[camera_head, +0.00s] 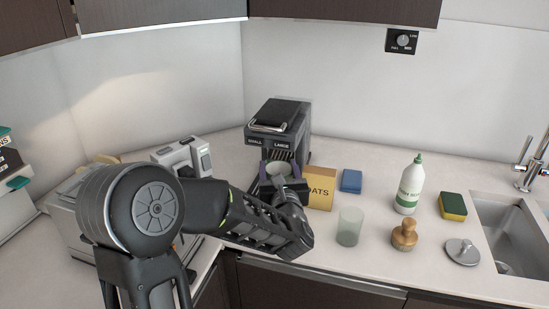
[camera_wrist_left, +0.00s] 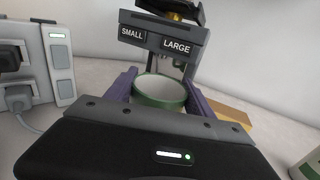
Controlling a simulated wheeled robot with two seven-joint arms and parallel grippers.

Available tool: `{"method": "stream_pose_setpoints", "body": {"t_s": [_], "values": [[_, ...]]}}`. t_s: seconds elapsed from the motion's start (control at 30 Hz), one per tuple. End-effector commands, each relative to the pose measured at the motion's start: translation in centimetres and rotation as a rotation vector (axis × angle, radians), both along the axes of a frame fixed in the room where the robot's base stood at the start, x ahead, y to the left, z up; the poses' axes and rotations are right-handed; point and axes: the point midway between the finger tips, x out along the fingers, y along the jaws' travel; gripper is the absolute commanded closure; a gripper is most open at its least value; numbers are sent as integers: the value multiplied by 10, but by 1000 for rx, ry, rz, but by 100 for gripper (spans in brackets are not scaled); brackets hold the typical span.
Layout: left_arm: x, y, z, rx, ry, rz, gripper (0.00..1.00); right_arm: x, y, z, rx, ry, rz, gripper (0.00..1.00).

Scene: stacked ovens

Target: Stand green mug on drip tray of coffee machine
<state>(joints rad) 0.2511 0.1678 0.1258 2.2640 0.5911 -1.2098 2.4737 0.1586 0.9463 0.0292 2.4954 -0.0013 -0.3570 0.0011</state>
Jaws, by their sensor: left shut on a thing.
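The black coffee machine (camera_head: 279,127) stands in the counter's back corner, its SMALL and LARGE buttons facing me. In the left wrist view the machine (camera_wrist_left: 165,38) is straight ahead. The green mug (camera_wrist_left: 158,92) is upright between the purple-grey fingers of my left gripper (camera_wrist_left: 164,88), which is shut on it, just in front of and below the spouts. In the head view my left gripper (camera_head: 279,172) reaches to the machine's front, and my wrist partly covers the mug. The drip tray is hidden behind the mug and gripper, so I cannot tell whether the mug touches it. My right gripper is not in view.
An oats box (camera_head: 320,188) stands just right of the machine, with a blue sponge (camera_head: 351,181) and a frosted cup (camera_head: 349,227) near it. A soap bottle (camera_head: 409,187), wooden brush (camera_head: 404,235) and sink (camera_head: 512,235) lie further right.

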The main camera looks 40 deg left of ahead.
Motion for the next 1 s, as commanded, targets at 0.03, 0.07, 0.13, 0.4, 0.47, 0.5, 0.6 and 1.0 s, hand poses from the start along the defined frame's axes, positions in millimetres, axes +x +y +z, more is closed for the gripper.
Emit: {"method": "stream_pose_setpoints", "body": {"t_s": [0.03, 0.07, 0.13, 0.4, 0.47, 0.5, 0.6, 1.0], "values": [[11, 11, 4, 1, 0, 4, 100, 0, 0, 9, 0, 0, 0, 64], [18, 17, 5, 1, -1, 3, 100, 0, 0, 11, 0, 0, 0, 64], [33, 31, 4, 1, -1, 3, 100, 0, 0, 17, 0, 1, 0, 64], [73, 65, 3, 1, -2, 0, 100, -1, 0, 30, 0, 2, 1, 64], [76, 67, 2, 1, -2, 0, 100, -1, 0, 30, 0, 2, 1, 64], [76, 68, 2, 1, -3, 0, 100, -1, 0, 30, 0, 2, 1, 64], [77, 68, 1, 1, -3, -1, 100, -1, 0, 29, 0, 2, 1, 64], [76, 67, -24, 0, 3, -1, 100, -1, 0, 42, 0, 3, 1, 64]]}}
